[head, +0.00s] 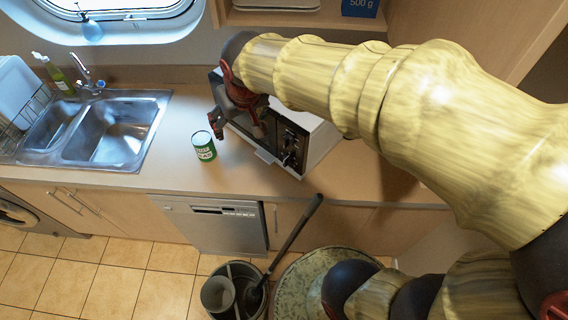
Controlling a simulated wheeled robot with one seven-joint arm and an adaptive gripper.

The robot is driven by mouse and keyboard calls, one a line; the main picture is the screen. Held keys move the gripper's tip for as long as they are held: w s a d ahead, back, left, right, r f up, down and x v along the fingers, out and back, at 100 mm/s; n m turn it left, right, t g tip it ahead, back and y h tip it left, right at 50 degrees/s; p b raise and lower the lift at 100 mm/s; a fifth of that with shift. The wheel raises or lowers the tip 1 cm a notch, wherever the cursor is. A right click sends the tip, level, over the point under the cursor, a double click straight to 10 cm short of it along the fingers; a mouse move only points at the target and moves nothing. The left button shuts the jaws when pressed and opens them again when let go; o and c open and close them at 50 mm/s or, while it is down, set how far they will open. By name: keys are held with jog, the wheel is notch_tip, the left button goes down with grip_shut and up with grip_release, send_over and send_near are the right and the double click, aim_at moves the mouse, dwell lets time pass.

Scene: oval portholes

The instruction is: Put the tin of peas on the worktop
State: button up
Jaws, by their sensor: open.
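A green tin with a white band and a pale top (204,147) stands upright on the beige worktop (178,170), between the sink and the microwave. Its label is too small to read fully. My gripper (238,134) is dark with red parts and hangs just right of the tin, in front of the microwave. Its fingers are open, and the tin appears to be apart from them. My arm comes in from the right and hides part of the microwave and worktop.
A microwave (318,142) stands right of the tin, close to my gripper. A steel sink (108,130) with a tap lies left. A green bottle (58,76) stands behind it. A bucket (240,283) with a long handle stands on the floor below. Worktop around the tin's front and left is clear.

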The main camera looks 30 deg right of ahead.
jog(key=s+d+r, duration=0.1)
jog(key=s+d, duration=0.1)
jog(key=s, duration=1.6)
jog(key=shift+d+r, duration=0.15)
jog(key=shift+r, duration=0.15)
jog(key=shift+f, duration=0.1)
notch_tip(320, 180, down, 10)
jog(key=b, duration=0.9)
jog(key=shift+r+b, duration=0.2)
jog(key=shift+b, duration=0.2)
